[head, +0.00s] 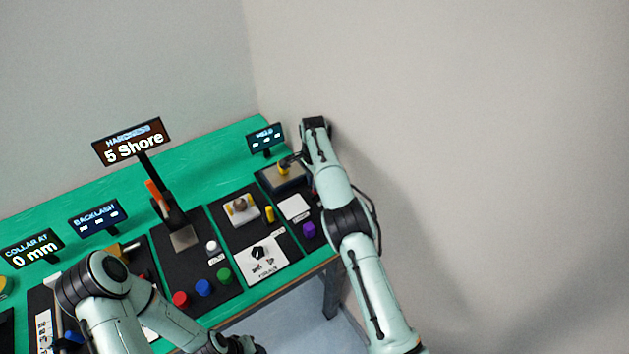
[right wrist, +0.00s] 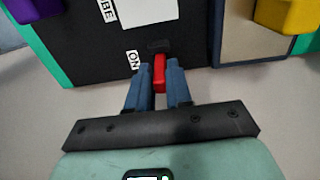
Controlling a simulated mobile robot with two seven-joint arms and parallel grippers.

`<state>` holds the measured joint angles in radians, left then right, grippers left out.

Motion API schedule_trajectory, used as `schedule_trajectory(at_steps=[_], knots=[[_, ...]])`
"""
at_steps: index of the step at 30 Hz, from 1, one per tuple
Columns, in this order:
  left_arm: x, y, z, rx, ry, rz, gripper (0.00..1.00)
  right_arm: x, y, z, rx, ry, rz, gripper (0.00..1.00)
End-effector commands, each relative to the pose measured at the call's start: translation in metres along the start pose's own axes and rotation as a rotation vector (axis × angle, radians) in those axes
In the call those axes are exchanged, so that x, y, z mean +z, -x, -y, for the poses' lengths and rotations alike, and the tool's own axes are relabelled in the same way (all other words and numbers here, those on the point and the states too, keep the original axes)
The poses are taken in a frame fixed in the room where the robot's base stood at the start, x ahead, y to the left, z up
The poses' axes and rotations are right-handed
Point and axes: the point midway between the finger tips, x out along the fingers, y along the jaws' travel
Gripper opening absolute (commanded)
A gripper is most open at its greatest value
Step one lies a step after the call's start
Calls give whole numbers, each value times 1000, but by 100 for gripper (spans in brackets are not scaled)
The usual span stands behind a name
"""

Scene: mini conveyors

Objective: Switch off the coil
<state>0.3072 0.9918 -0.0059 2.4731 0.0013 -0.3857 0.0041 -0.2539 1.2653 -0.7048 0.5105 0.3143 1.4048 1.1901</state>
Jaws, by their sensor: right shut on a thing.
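In the right wrist view, a small red switch lever (right wrist: 160,72) stands out from a black panel (right wrist: 88,42) beside a white "ON" label (right wrist: 133,61). My right gripper (right wrist: 158,85) is shut on the lever, with a dark blue finger on each side of it. In the head view my right arm reaches to the panel at the far right end of the bench and hides the lever.
The green bench (head: 200,160) holds several black panels with red, blue, green and purple knobs. A "5 Shore" sign (head: 133,143) stands tall at the back. A yellow block (right wrist: 288,14) shows near my right gripper. The grey wall is close on the right.

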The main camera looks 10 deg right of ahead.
Motion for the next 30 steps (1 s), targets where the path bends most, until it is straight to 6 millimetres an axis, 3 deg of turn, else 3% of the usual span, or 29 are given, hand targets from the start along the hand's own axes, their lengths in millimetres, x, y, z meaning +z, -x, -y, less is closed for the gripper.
schedule_trajectory(at_steps=[12, 13, 14, 15, 25, 30], knots=[[0, 0, 0, 0, 0, 0, 43, 1, -2, 0, 3, 0, 4, 0], [0, 0, 0, 0, 0, 0, 43, 1, -2, 0, 3, 0, 4, 29], [0, 0, 0, 0, 0, 0, 43, 1, -2, 0, 3, 0, 4, 39], [0, 0, 0, 0, 0, 0, 43, 1, -2, 0, 3, 1, 4, 40], [0, 0, 0, 0, 0, 0, 43, 0, 2, 0, 1, 0, 2, 40], [0, 0, 0, 0, 0, 0, 43, -8, 16, -5, 0, -1, 3, 40]])
